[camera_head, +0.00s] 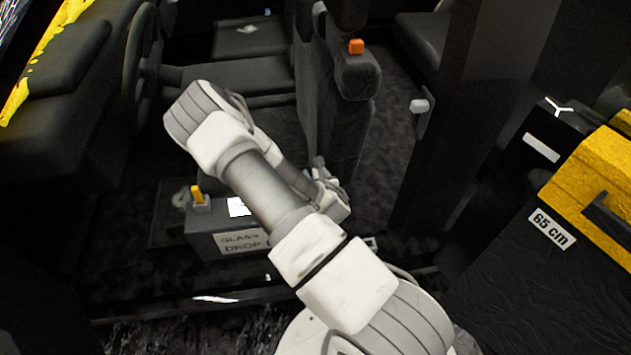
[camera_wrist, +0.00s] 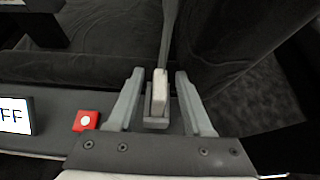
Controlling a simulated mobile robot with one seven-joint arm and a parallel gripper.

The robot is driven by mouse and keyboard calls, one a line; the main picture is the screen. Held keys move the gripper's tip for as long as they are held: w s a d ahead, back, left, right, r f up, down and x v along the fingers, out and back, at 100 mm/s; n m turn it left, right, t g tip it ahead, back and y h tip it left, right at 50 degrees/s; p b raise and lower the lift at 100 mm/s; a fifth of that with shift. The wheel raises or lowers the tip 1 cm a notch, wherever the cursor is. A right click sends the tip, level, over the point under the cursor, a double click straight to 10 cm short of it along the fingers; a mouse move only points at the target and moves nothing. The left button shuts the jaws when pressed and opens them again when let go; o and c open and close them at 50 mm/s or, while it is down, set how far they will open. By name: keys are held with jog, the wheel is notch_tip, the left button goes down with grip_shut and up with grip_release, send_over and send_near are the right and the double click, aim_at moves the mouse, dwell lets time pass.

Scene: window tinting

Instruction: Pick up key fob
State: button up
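My gripper (camera_wrist: 159,73) is open in the wrist view, with one finger on each side of a small pale upright block (camera_wrist: 161,90). The block sits in a grey holder (camera_wrist: 155,123), and a gap shows between it and each finger. It may be the key fob, but I cannot tell for sure. In the head view my gripper (camera_head: 328,188) is at the right end of the dark console, and my arm hides the block there.
A seat (camera_head: 345,110) with an orange block (camera_head: 356,46) rises behind; a yellow case (camera_head: 595,180) is right.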

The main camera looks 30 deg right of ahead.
grip_shut()
